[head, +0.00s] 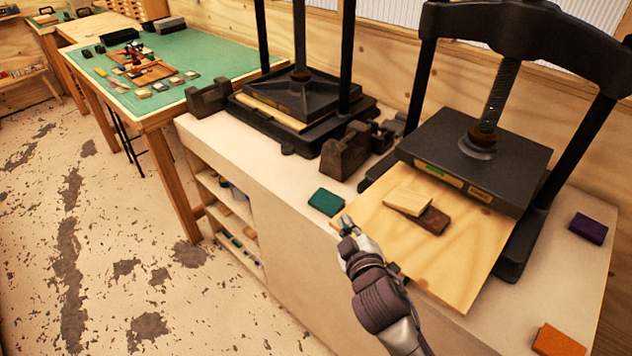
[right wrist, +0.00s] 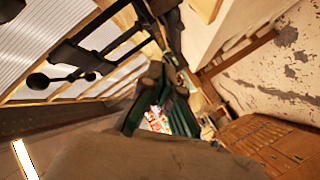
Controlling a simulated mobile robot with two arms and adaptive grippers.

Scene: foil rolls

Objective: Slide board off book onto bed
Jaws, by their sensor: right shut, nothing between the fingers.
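A small pale wooden board (head: 407,202) lies at a slant on a dark brown book (head: 434,222). The board covers the book's left and far part and sticks out past it to the left. The book's right and near part shows. Both are on the pale plywood bed (head: 470,265) of the near press, in front of its black platen (head: 478,160). My right gripper (head: 347,224) is shut and empty at the bed's left edge, left of the board and apart from it. The right wrist view shows neither board nor book clearly. My left gripper is not in view.
A green block (head: 325,202) lies on the white bench left of my right gripper. A purple block (head: 588,228) and an orange block (head: 558,341) lie at the right. A second press (head: 300,100) stands farther back. The bed's front part is clear.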

